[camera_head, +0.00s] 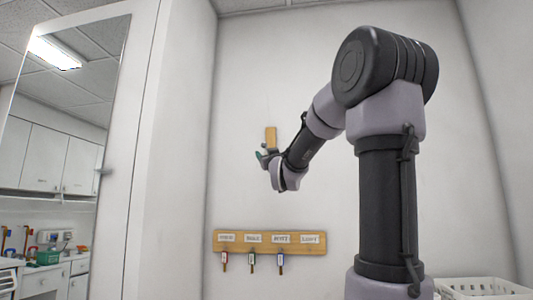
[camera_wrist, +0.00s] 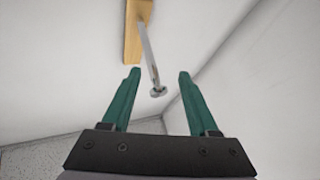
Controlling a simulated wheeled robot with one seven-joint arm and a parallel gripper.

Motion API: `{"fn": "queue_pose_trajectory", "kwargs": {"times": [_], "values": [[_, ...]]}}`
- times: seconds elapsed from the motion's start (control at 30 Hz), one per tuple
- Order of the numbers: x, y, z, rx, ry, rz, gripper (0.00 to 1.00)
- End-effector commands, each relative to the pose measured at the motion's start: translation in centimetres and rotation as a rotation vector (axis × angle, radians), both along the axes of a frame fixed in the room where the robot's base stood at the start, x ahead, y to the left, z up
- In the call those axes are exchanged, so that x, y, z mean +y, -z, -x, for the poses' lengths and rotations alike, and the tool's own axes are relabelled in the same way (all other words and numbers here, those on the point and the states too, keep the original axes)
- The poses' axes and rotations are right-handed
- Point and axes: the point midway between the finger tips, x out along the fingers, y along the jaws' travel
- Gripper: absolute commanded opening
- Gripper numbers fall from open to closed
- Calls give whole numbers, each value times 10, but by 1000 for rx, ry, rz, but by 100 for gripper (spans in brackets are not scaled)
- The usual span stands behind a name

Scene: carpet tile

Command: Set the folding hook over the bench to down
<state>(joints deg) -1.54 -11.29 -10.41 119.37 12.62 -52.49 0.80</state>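The folding hook is a thin metal arm (camera_wrist: 150,58) with a rounded knob at its end, mounted on a small wooden plate (camera_wrist: 135,32). In the wrist view the arm runs out from the plate and its knob end lies in the gap between my fingers, with no clear contact. The wooden plate (camera_head: 271,137) also shows on the wall in the head view, where my gripper (camera_head: 262,157) is just below it and hides the metal arm. My gripper (camera_wrist: 160,75) is open, with two green fingers set apart.
A wooden key rack (camera_head: 270,248) with labels and several hanging keys is on the wall below my gripper. A white basket (camera_head: 485,289) stands at the lower right. A mirror or glass door panel (camera_head: 58,120) is at left. The wall around the hook is bare.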

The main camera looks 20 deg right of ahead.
Motion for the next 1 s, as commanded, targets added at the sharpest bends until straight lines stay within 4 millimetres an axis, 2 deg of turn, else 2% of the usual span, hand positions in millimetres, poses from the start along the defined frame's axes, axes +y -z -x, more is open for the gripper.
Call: {"fn": "queue_pose_trajectory", "kwargs": {"times": [0.27, 0.37, 0.8, 1.0], "values": [[1, -1, 1, -3, -1, 1, 59], [2, 2, 7, -2, -1, 1, 59], [12, 39, 78, -2, 0, 0, 59], [14, 47, 94, -2, 0, 0, 59]]}}
